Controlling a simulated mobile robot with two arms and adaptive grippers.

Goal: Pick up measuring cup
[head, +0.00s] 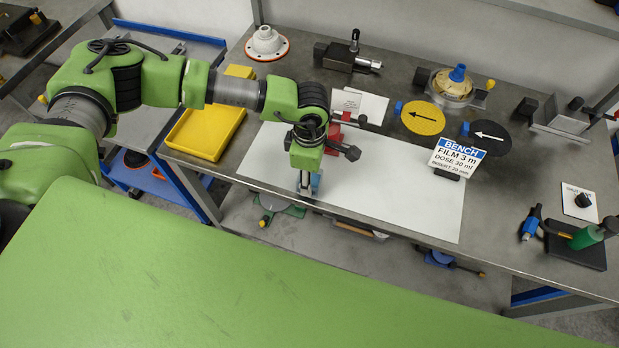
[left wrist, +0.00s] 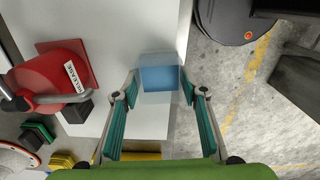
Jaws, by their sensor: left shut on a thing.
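The measuring cup (left wrist: 161,79) is clear-walled with blue inside and sits between my left gripper's fingertips in the left wrist view. My left gripper (left wrist: 160,93) has teal finger pads and is shut on the cup, one finger on each side. In the head view my left gripper (head: 308,186) points down at the front edge of the white sheet (head: 400,205), and a bit of the blue cup (head: 315,182) shows beside it. The rest of the cup is hidden by the gripper there. My right gripper is not in view.
A red block with a RELEASE label (left wrist: 50,78) stands close to the left gripper. A yellow tray (head: 232,124) lies to its left in the head view. A BENCH sign (head: 458,157) stands to the right. The white sheet between is mostly clear.

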